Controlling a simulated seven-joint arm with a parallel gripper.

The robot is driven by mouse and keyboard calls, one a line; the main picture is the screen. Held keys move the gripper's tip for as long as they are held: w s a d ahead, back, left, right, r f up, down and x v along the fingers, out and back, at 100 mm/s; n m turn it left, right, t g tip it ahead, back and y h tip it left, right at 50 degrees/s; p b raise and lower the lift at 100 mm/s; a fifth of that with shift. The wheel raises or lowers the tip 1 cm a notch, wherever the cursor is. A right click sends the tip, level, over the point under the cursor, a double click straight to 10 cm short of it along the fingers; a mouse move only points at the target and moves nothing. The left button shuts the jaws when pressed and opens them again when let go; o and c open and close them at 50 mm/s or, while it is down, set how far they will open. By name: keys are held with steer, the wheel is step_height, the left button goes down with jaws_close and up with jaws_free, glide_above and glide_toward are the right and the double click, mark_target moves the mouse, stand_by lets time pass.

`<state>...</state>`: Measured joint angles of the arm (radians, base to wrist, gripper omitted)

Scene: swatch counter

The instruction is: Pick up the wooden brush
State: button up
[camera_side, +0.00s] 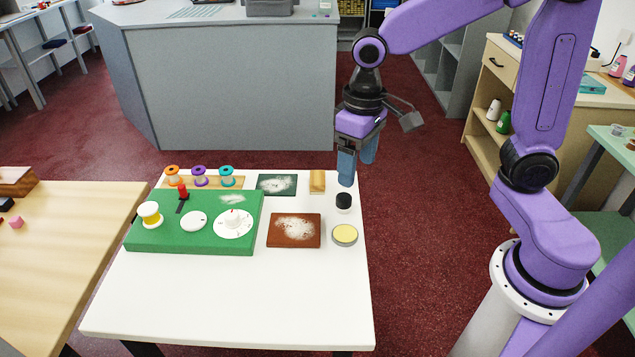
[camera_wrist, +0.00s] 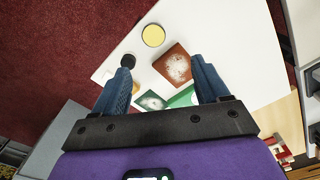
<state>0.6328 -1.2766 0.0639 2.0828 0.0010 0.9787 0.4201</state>
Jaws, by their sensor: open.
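The wooden brush (camera_side: 317,182) is a small tan wooden block at the back right of the white table in the side view. I cannot make it out clearly in the wrist view, where a finger may cover it. My gripper (camera_side: 357,172) is open and empty, its blue fingers pointing down above the table's back right corner, to the right of the brush and apart from it. In the wrist view my gripper (camera_wrist: 160,67) shows its two fingers spread wide.
A black-capped jar (camera_side: 343,202) and a round yellow tin (camera_side: 344,235) stand near the brush. A dark green swatch (camera_side: 277,184) lies left of it, a brown swatch (camera_side: 293,243) in front. A green board (camera_side: 150,238) holds several parts. The white table's front (camera_side: 230,305) is clear.

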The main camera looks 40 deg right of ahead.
steer(key=w+d+f+m, duration=0.1)
steer(key=w+d+m, duration=0.15)
steer(key=w, duration=0.35)
steer(key=w+d+m, duration=0.1)
steer(key=w+m, duration=0.3)
steer(key=w, duration=0.2)
steer(key=m, duration=0.5)
glide_toward(317, 177)
steer(key=f, duration=0.4)
steer(key=shift+s+a, duration=0.1)
steer(key=shift+s, duration=0.1)
steer(key=shift+w+f, duration=0.2)
steer(key=shift+f, duration=2.85)
steer(key=c, duration=1.1)
